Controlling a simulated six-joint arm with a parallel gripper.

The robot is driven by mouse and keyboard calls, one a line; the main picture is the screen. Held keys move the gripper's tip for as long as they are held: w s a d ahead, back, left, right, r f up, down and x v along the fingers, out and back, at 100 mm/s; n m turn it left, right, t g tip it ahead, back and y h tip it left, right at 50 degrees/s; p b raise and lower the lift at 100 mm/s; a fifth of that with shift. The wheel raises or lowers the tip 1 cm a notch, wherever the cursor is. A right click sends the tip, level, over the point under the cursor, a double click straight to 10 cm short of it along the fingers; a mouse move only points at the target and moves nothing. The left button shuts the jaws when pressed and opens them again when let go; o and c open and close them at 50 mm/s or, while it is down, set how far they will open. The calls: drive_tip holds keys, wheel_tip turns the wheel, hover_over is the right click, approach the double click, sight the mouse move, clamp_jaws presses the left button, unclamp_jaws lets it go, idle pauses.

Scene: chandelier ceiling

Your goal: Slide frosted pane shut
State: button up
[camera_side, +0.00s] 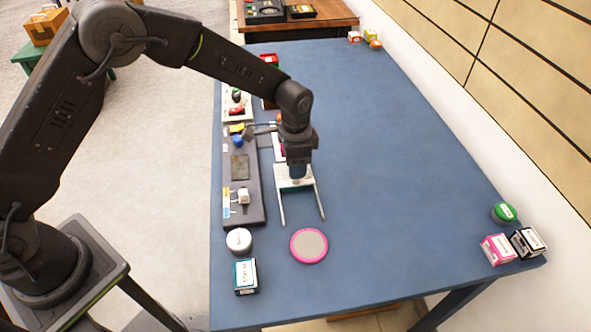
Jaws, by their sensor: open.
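I cannot clearly make out a frosted pane in this side view. A dark panel (257,207) lies along the left edge of the blue table, with a grey-brown square plate (240,167) set in it and a small white block (243,196) nearer the camera. Which of these, if any, is the sliding pane, I cannot tell. My gripper (303,222) is open and empty, just right of the panel, its long pale fingers pointing toward the camera. Part of a white and pink-red item (279,148) shows behind my wrist, mostly hidden.
A pink-rimmed grey disc (309,246) lies just in front of my fingers. A white round tin (239,240) and a teal-black box (245,276) stand at the front left. A green round item (504,212) and boxes (498,249) sit front right.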

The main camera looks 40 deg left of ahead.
wheel_tip(320, 180, up, 10)
idle(0.3)
drive_tip(key=shift+r, duration=0.25)
wheel_tip(320, 180, up, 5)
drive_tip(key=shift+f, duration=0.15)
idle(0.4)
clamp_jaws()
idle(0.3)
idle(1.0)
